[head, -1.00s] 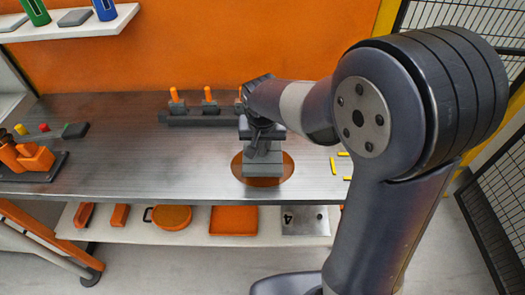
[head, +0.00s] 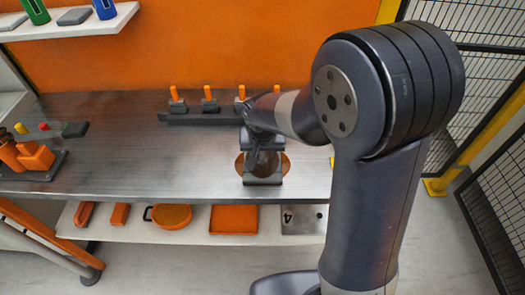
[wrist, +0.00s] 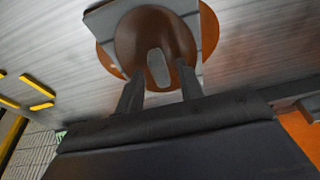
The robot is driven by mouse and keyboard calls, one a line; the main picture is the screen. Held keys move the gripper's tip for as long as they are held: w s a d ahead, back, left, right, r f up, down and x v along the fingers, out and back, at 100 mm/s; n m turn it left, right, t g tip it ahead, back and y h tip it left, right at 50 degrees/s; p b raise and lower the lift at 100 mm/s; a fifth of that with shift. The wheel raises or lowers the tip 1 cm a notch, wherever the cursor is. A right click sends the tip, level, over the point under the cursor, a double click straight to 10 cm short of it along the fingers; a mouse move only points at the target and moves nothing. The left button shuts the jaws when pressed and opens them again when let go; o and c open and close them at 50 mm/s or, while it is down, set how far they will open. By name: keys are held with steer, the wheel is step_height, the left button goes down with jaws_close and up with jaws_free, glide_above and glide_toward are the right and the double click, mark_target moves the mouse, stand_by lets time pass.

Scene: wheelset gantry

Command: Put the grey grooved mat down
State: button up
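The grey mat (wrist: 102,22) shows in the wrist view as a flat square plate over an orange disc (wrist: 106,62) on the bench. In the head view, the mat (head: 262,181) lies over the orange disc (head: 239,166), its middle covered. A brown rounded piece with a grey oblong part covers the mat's centre in the wrist view. I cannot make out the grooves. My gripper (wrist: 160,82) is directly above, its two fingers spread apart with a gap around the grey oblong part. Neither finger visibly pinches the mat. In the head view my gripper hides part of it.
A dark rack with orange-handled pieces (head: 208,106) stands behind. An orange fixture (head: 36,157) is at the left. Yellow bars (wrist: 42,107) lie on the bench to one side. The bench between fixture and mat is clear. A mesh fence (head: 495,165) stands at the right.

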steer(key=shift+r, duration=0.55)
steer(key=v, duration=1.1)
steer(key=shift+s, duration=0.1)
glide_toward(262, 170)
steer(key=w+f, duration=0.2)
steer(key=w, duration=0.1)
steer(key=w+f, duration=0.3)
steer(key=shift+d+f, duration=0.2)
steer(key=shift+r, duration=1.1)
steer(key=shift+f, duration=0.1)
